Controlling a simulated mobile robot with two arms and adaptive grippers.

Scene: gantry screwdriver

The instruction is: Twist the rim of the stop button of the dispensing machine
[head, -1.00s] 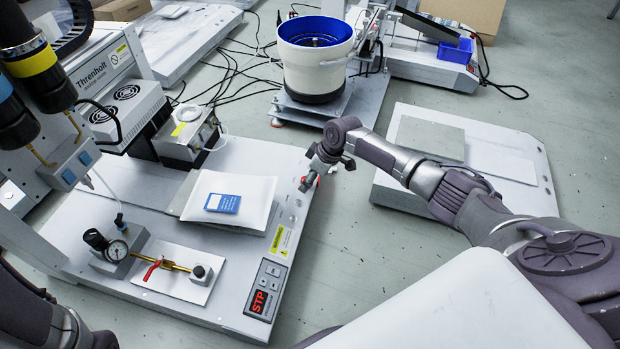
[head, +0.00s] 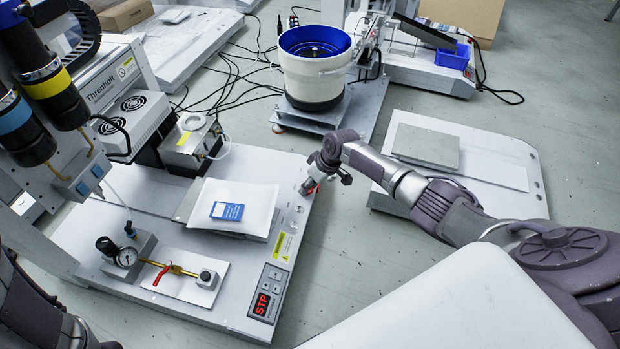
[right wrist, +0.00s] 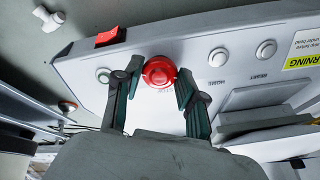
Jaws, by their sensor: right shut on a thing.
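The dispensing machine's flat light-grey base (head: 150,290) fills the left of the head view. Its red stop button (head: 310,187) is at the base's right edge and partly hidden by my right gripper (head: 318,181). In the right wrist view the round red stop button (right wrist: 159,72) sits between the two dark-green fingertips of my right gripper (right wrist: 158,82).
A red switch (right wrist: 110,37) and pale round buttons (right wrist: 218,57) are near the stop button. A display (head: 262,304) reads STP. A white pad with a blue card (head: 227,211) lies on the base. A blue-lined bowl (head: 315,75) stands behind.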

